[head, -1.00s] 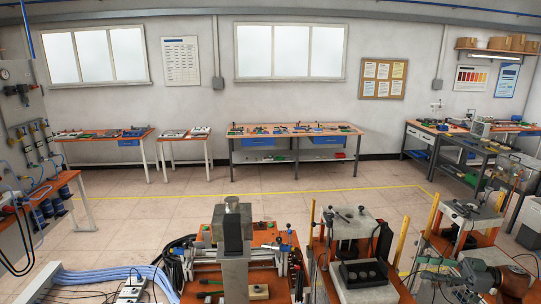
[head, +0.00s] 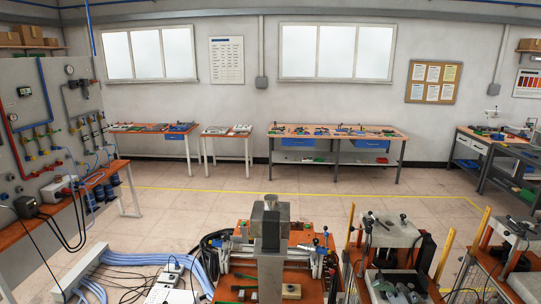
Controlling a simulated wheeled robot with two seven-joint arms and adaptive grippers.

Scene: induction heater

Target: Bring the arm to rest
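Neither of my grippers shows in the head view, and no part of my arms can be made out for certain. The task names no object besides the arm. Straight ahead at the bottom stands a machine with a grey upright column (head: 269,236) on an orange-brown bench top (head: 243,283). Whether my grippers are open or shut is out of sight.
Pale blue hoses (head: 203,267) and a white power strip (head: 172,293) lie at the lower left. A grey panel (head: 50,120) with pipes and gauges stands at the left. Another machine (head: 388,232) stands at the lower right. Open tiled floor (head: 240,182) lies before the far tables (head: 338,132).

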